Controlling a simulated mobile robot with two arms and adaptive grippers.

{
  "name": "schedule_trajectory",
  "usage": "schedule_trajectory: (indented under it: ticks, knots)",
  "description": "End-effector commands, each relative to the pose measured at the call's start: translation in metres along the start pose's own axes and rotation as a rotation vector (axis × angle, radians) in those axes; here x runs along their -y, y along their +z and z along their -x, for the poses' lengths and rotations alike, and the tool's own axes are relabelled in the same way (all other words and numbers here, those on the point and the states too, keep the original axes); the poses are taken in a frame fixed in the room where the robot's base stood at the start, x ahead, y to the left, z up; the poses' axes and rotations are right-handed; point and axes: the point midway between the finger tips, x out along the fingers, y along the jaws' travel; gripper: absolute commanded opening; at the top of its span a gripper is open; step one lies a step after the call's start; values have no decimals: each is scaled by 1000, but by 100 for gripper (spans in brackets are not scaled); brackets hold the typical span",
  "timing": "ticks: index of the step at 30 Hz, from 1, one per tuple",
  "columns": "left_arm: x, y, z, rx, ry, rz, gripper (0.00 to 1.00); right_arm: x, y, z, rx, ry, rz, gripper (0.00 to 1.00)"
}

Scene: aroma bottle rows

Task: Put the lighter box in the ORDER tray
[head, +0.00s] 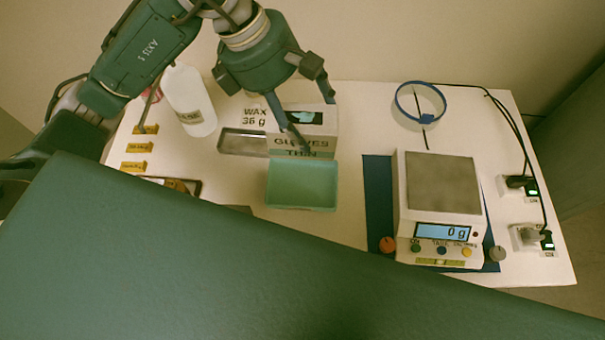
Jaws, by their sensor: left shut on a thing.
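A pale box labelled "GLOVES THIN" (319,144) stands in the middle of the head view, with a dark opening in its top. My left gripper (316,124) reaches down over it and is shut on it, one finger in front of the box and the other behind. I cannot tell whether the box is touching the table. A green tray (301,206) lies just in front of the box; no ORDER label is readable on it. A shallow metal tray (232,142) lies to the left, partly hidden by the box. My right gripper is not in view.
A scale (443,185) reading 0 g stands on a blue mat (378,196) at the right. A white bottle (188,101) is at the left, near small yellow labels (139,147). Cables and sockets (522,187) line the right edge.

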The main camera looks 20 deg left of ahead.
Motion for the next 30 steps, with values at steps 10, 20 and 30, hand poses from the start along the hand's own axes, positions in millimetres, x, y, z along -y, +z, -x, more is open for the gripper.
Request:
schedule_trajectory:
  ticks: [10, 20, 30]
  knots:
    - [3, -37, -86, -3, -10, 1, 38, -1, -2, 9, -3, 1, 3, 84]
    - [1, -53, -129, 0, -3, -4, 38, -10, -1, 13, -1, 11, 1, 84]
    - [2, -70, -166, -2, -5, -2, 38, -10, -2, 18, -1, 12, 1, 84]
